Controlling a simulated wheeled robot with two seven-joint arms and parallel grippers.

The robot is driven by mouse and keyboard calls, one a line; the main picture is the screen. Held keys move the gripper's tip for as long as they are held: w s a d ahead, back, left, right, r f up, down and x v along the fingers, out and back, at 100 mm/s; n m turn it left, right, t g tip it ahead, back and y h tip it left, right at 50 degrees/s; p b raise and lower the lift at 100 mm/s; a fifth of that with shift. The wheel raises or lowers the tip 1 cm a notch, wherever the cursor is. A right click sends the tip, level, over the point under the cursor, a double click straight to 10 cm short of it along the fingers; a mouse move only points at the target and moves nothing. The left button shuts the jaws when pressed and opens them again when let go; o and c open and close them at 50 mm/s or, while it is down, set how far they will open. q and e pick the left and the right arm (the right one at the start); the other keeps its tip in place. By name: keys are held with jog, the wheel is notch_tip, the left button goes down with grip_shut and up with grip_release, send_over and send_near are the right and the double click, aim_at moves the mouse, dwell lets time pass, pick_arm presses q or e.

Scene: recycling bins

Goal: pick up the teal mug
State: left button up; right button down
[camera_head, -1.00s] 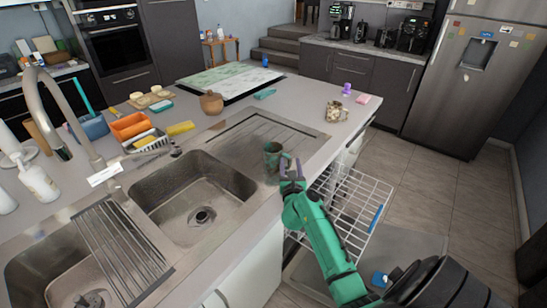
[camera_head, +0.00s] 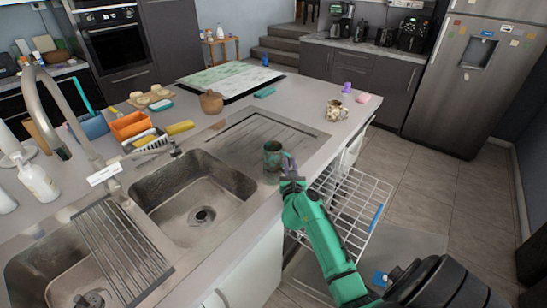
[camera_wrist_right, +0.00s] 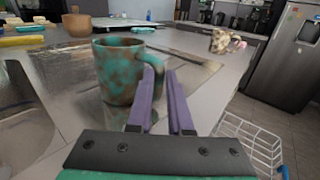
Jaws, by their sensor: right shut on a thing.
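My right gripper (camera_head: 289,163) reaches in from the counter's front side. Its purple fingers (camera_wrist_right: 162,80) are shut on the mug's handle, and they partly hide it. My left gripper is not in view.
The sink (camera_head: 190,190) lies left of the mug. A patterned mug (camera_head: 336,111) and a pink sponge (camera_head: 363,98) are farther back on the counter. An open dishwasher rack (camera_head: 352,215) sits below the counter edge, right of my arm.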

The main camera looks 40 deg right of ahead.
jog(key=shift+r, duration=0.25)
dwell(0.7)
notch_tip(320, 180, up, 20)
jog(key=p, duration=0.4)
jog(key=shift+f, duration=0.15)
jog(key=shift+f, duration=0.1)
